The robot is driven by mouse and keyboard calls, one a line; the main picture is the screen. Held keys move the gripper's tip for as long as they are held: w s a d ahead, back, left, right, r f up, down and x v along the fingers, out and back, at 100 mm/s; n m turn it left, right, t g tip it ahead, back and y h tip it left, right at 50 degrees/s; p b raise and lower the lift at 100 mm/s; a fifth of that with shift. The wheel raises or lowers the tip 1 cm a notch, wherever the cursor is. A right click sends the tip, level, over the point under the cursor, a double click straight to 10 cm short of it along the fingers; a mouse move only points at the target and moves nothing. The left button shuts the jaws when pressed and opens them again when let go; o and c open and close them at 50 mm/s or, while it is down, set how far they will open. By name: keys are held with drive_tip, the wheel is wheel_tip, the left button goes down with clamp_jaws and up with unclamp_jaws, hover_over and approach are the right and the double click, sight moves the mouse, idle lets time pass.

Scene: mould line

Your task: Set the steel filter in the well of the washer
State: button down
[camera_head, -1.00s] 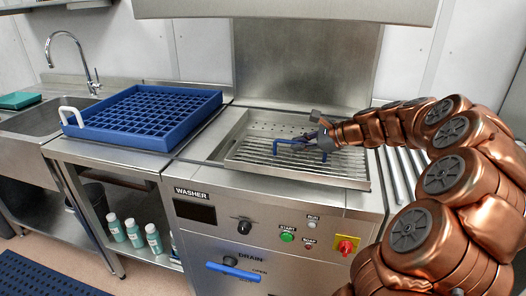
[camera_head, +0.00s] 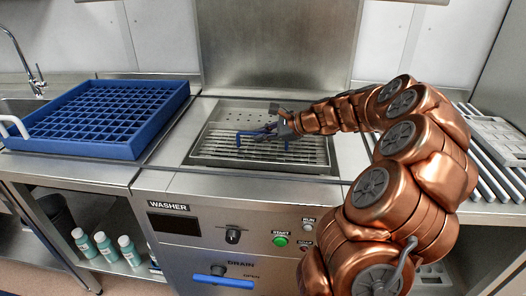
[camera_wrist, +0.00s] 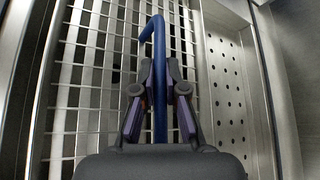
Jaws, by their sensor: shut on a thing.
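The steel filter (camera_head: 235,117) is a shallow tray with a perforated strip and a slatted or mesh part. A blue handle (camera_head: 239,137) stands up from it. My gripper (camera_head: 270,131) is shut on this handle. In the wrist view the handle (camera_wrist: 158,38) runs between both fingers (camera_wrist: 159,92), with mesh (camera_wrist: 82,75) on the left and the perforated strip (camera_wrist: 226,90) on the right. The filter lies at the well in the top of the washer (camera_head: 180,184). I cannot tell whether it rests fully on the well's bottom.
A blue rack (camera_head: 100,151) stands on the counter to the left. A steel back panel (camera_head: 275,50) rises behind the washer. Rollers (camera_head: 490,170) and a grey tray (camera_head: 500,140) lie to the right. A blue drain handle (camera_head: 224,282) sticks out of the washer front.

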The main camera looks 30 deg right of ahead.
sight(264, 149)
drive_tip(key=shift+f, duration=2.55)
drive_tip(key=shift+f, duration=0.15)
drive_tip(key=c, duration=1.2)
unclamp_jaws()
drive_tip(key=shift+s, duration=0.1)
drive_tip(key=shift+s+d+r, duration=0.1)
drive_tip(key=shift+r, duration=0.1)
drive_tip(key=v, duration=1.1)
drive_tip(key=shift+s+d+r+b, duration=0.15)
drive_tip(key=shift+s+b, duration=0.1)
drive_tip(key=shift+b, duration=0.1)
